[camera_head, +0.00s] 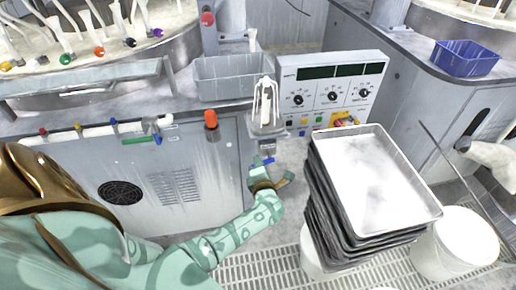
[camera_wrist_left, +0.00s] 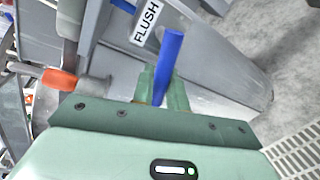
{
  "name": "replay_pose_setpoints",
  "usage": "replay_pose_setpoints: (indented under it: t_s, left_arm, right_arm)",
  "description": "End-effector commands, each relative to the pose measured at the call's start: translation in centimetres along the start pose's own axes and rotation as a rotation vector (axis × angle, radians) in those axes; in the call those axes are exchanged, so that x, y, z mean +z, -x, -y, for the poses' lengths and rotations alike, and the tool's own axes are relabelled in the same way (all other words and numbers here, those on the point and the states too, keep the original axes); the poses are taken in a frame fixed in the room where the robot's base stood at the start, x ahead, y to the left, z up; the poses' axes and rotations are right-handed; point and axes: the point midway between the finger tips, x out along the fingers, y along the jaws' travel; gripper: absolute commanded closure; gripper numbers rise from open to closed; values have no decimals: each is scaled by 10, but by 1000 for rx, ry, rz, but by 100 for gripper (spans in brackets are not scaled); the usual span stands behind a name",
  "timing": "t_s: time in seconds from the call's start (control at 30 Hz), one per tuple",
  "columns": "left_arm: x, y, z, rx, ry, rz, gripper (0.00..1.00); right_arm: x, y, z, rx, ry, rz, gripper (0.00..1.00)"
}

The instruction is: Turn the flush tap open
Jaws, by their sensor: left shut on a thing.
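The flush tap shows in the left wrist view as a blue lever handle (camera_wrist_left: 171,52) beside a white label reading FLUSH (camera_wrist_left: 146,22). My left gripper (camera_wrist_left: 160,85) is shut on the blue handle, with one green finger on each side of it. The handle's free end sticks out beyond the fingers, and its lower end is hidden by the gripper. In the head view my left gripper (camera_head: 266,176) is low in front of the bench, just below the control panel. Only a small blue bit of the handle (camera_head: 268,161) shows there. My right gripper is not in view.
A stack of metal trays (camera_head: 375,180) stands close to the right of my left gripper. White buckets (camera_head: 465,240) stand beside it on the grated floor. An orange knob (camera_head: 211,118) sticks out from the bench front at left. A wire-like whisk (camera_head: 265,100) stands above.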

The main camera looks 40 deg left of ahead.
Motion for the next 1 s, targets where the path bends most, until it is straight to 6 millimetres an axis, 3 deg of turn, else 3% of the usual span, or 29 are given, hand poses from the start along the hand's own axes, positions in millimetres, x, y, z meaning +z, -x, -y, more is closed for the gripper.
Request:
replay_pose_setpoints:
  t_s: [0.1, 0.4, 1.0]
  left_arm:
    - [2, 3, -6, -4, -88, -17, 100]
    - [2, 4, -10, -4, -250, -49, 100]
    - [2, 4, -11, -3, -314, -61, 100]
  right_arm:
    - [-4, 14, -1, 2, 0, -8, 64]
    - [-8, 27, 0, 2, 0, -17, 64]
    - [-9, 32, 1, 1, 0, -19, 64]
